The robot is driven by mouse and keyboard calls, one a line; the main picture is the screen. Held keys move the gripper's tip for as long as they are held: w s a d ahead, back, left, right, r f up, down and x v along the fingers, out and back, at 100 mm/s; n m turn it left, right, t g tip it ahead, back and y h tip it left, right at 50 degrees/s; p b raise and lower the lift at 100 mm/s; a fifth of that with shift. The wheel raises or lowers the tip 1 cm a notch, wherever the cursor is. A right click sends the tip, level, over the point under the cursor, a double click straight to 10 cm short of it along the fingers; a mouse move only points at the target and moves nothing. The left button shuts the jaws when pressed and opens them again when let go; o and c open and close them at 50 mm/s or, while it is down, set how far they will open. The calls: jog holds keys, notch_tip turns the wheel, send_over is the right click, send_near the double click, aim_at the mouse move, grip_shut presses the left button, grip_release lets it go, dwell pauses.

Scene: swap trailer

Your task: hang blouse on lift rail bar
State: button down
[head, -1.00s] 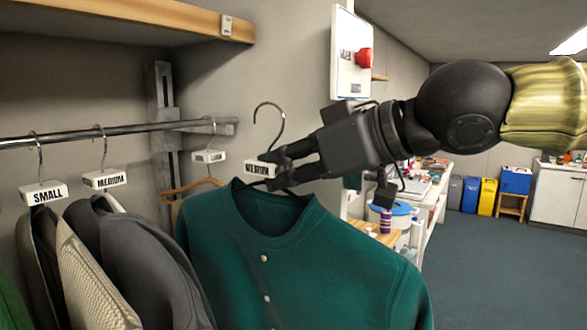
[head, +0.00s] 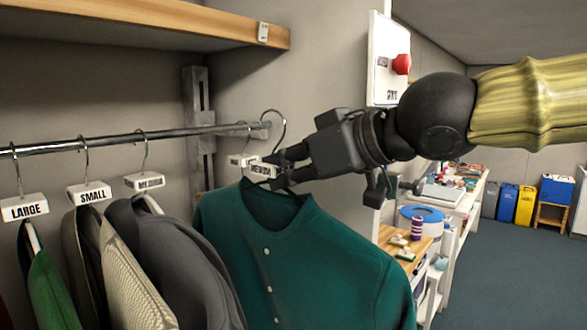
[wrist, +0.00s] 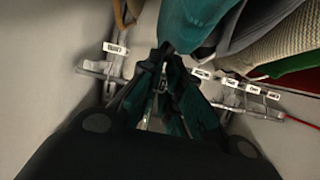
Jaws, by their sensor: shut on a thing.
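The dark green blouse (head: 300,255) hangs on a hanger with a white MEDIUM tag. My gripper (head: 278,173) is shut on the hanger's neck near the tag, below its dark hook (head: 279,124). The hook shows at the right end of the lift rail bar (head: 120,139); I cannot tell whether it touches the bar. In the wrist view the gripper's fingers (wrist: 163,95) show in the middle, with the teal blouse (wrist: 192,22) above them. The wrist view also shows the bar (wrist: 255,107) on the right.
Several garments hang to the left, with tags LARGE (head: 24,208), SMALL (head: 89,194) and another (head: 151,181). A wooden shelf (head: 180,25) is above the bar. A wall box with a red button (head: 401,64) is behind the arm. A cluttered bench stands right; open floor (head: 520,275) lies beyond.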

aim_at(246, 180)
jog(key=shift+w+a+p, duration=0.35)
jog(key=shift+w+a, duration=0.55)
jog(key=shift+a, duration=0.25)
jog(key=shift+w+a+p, duration=0.4)
jog(key=shift+w+a, duration=0.45)
jog(key=shift+a, duration=0.25)
jog(key=shift+w+a+p, duration=0.35)
jog(key=shift+w+a, duration=0.55)
jog(key=shift+a, duration=0.25)
jog(key=shift+w+a+b, duration=0.15)
jog(key=shift+w+a, duration=0.75)
jog(key=shift+a, duration=0.2)
jog(key=shift+w+a+b, duration=0.15)
jog(key=shift+w+a, duration=0.7)
jog(key=shift+a, duration=0.3)
jog(key=shift+w+a+b, duration=0.15)
jog(key=shift+w+a, duration=0.75)
jog(key=shift+a, duration=0.2)
jog(key=shift+w+a+f+b, duration=0.15)
jog(key=shift+a+f+b, duration=0.05)
jog(key=shift+f+b, duration=0.3)
jog(key=shift+w+a+f+b, duration=0.2)
jog(key=shift+f+b, duration=0.2)
jog(key=shift+f, duration=0.15)
